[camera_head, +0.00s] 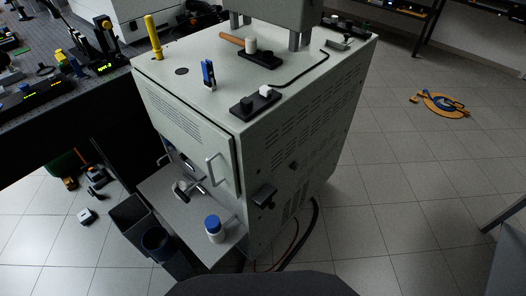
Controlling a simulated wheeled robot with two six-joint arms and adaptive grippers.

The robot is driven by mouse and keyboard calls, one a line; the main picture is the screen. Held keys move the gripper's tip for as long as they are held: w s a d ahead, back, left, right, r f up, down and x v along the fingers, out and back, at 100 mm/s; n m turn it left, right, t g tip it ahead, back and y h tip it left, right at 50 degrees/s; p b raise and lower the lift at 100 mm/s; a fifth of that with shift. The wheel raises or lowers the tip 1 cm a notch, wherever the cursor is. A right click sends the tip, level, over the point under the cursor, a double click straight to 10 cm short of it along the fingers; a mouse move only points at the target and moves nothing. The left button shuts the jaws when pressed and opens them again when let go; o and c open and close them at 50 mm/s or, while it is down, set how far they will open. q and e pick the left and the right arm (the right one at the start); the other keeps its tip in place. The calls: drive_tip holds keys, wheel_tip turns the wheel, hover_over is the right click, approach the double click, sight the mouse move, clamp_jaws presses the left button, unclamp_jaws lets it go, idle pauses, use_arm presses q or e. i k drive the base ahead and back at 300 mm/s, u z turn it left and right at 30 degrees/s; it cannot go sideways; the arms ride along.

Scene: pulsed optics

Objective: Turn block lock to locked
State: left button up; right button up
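No part is clearly labelled as the block lock. A black latch-like part (263,196) sticks out of the side of the pale grey cabinet (290,150); I cannot tell its setting. On the cabinet top are a black block with a white knob (256,103), a similar black block (260,58) farther back, and a small blue upright part (208,75). A metal handle (216,170) is on the cabinet's front panel. Neither of my grippers is in view.
A white bottle with a blue cap (214,229) stands on the cabinet's low shelf. Dark bins (135,218) stand left of it. A dark bench (60,100) with instruments is at the left. An orange-and-blue item (443,105) lies on the floor; the right-hand floor is mostly clear.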

sight(295, 165)
drive_tip(key=u, duration=0.05)
drive_tip(key=k, duration=0.5)
drive_tip(key=z, duration=0.65)
drive_tip(key=i, duration=0.75)
drive_tip(key=u, duration=1.55)
